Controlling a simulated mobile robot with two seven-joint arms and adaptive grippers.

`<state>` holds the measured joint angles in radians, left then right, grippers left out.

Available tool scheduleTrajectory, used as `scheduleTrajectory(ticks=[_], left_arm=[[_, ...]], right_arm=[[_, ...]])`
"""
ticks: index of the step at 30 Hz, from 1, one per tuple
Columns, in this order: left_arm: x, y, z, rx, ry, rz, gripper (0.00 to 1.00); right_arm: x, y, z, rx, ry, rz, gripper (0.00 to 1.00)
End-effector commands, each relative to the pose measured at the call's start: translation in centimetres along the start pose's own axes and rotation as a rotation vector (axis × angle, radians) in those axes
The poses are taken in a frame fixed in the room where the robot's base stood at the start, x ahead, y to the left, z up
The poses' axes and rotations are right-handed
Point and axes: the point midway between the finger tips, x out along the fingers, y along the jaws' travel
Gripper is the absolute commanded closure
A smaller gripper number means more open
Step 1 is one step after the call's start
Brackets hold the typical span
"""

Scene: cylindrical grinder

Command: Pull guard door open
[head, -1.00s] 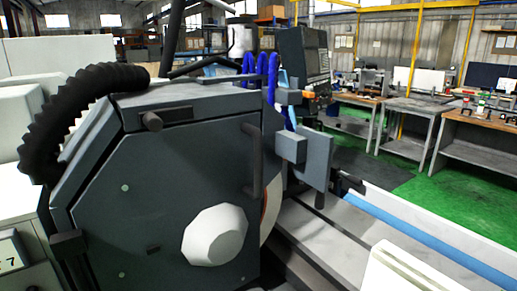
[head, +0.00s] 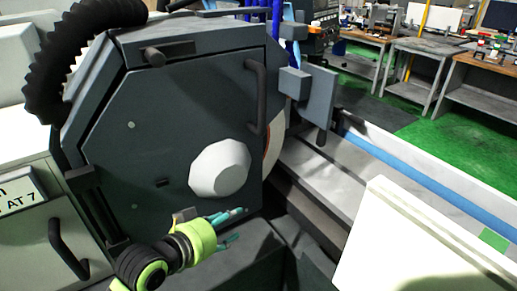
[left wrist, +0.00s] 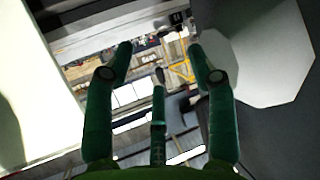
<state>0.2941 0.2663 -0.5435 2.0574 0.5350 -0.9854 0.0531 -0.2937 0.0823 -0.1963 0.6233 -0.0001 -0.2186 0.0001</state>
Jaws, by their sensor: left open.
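The guard door (head: 140,165) is a dark grey octagonal panel on the grinding wheel housing, and it looks closed. Its vertical dark handle (head: 256,98) is on the door's right edge. A pale faceted boss (head: 220,168) sticks out of the door's lower right; it also shows at the right of the left wrist view (left wrist: 262,50). My left gripper (head: 236,225) is in front of the door's lower part, below the boss and well below the handle. Its green fingers (left wrist: 155,65) are spread and empty in the left wrist view. My right gripper is not in view.
A black corrugated hose (head: 70,55) curves over the housing's left side. A white panel (head: 410,240) stands at the lower right. The grey machine bed (head: 320,170) runs right of the door. A grey block with a plate (head: 308,88) sits right of the handle.

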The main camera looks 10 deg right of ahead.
Motion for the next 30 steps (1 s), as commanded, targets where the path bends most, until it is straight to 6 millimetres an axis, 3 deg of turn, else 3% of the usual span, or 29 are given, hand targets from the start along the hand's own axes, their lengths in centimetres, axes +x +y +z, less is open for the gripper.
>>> scheduleTrajectory(ticks=[1,6,15,18,23,30], left_arm=[[0.6,0.2,-2.6,0.032,0.045,0.027,0.44],[1.8,1.0,-9.9,0.095,0.170,0.114,0.44],[1.4,0.7,-21.3,0.159,0.344,0.189,0.44],[1.0,0.4,-23.5,0.165,0.378,0.195,0.44],[0.8,0.2,-25.2,0.167,0.402,0.200,0.44],[3.2,1.0,-26.8,0.166,0.404,0.201,0.44]], right_arm=[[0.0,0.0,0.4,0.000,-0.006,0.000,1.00],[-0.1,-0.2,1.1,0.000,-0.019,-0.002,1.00],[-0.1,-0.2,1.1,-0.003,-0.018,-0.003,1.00],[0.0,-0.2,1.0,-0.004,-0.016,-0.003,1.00],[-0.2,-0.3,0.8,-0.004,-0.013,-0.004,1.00],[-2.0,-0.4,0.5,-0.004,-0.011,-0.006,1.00]])
